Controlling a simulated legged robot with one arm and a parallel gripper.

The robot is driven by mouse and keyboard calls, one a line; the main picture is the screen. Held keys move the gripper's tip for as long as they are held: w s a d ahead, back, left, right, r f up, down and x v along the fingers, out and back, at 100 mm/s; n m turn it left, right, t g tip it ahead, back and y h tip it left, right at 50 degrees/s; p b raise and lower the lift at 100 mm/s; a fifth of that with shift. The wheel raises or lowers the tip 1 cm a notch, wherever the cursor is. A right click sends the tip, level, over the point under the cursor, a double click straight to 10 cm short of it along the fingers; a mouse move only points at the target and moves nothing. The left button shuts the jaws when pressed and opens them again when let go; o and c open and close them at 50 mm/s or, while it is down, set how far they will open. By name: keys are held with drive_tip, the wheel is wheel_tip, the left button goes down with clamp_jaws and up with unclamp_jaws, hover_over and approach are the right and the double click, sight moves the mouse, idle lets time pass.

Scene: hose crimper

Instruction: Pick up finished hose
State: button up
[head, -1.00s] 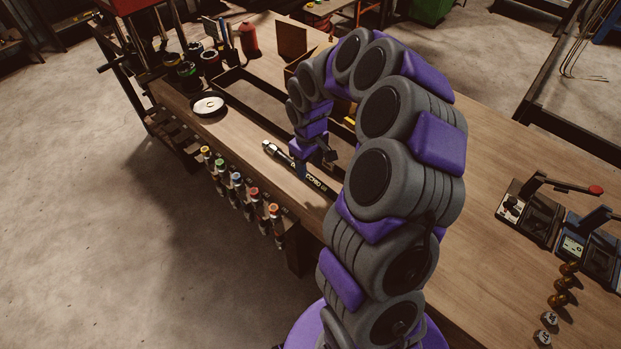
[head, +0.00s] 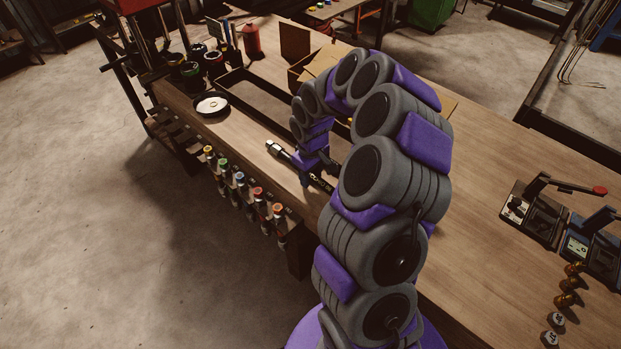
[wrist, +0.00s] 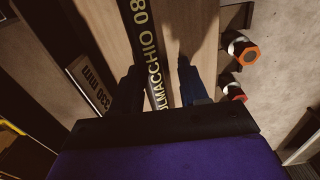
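The finished hose (head: 281,154) is a dark tube with a silver metal end, lying along the near edge of the wooden workbench. In the wrist view the hose (wrist: 145,35) is black with pale yellow lettering and runs lengthwise between my gripper's two dark fingers. My gripper (wrist: 160,82) is open and points down over it, with bare wood showing between the hose and the right finger. In the head view my gripper (head: 325,168) is at the hose's right part, partly hidden by my arm. Whether the fingers touch the hose is unclear.
A long black-framed tray (head: 240,108) lies behind the hose; a "330 mm" label (wrist: 93,88) shows in the wrist view. Several colour-topped tools (head: 240,180) hang along the bench's front edge. A small round dish (head: 212,104) and open cardboard box (head: 322,62) stand farther back.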

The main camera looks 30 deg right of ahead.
drive_tip(key=shift+d+f, duration=0.1)
drive_tip(key=shift+d, duration=0.75)
drive_tip(key=c, duration=0.6)
clamp_jaws()
drive_tip(key=shift+a, duration=0.45)
